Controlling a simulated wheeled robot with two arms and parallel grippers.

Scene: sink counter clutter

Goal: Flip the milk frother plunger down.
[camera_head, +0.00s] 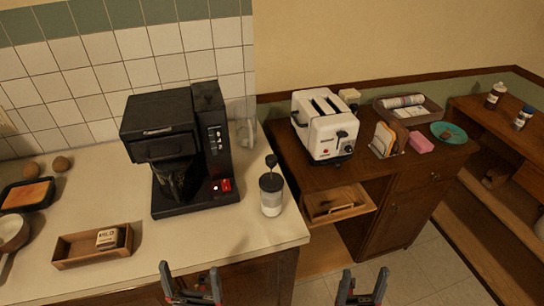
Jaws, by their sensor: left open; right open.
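The milk frother (271,194) stands upright near the right end of the pale counter, just right of the black coffee maker. It has a dark upper part, a whitish lower part and a plunger (271,161) with a dark knob sticking up above its lid. My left gripper (192,284) is open and empty at the bottom of the view, in front of the counter and to the lower left of the frother. My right gripper (362,286) is open and empty at the bottom, to the lower right of the frother. Neither gripper touches it.
The coffee maker (160,127) stands close on the frother's left. A wooden box (75,250) sits at the counter's front left, with a pan (12,232) beside it. A white toaster (324,130) stands on the wooden cabinet at right, above an open drawer (335,203). Counter in front of the frother is clear.

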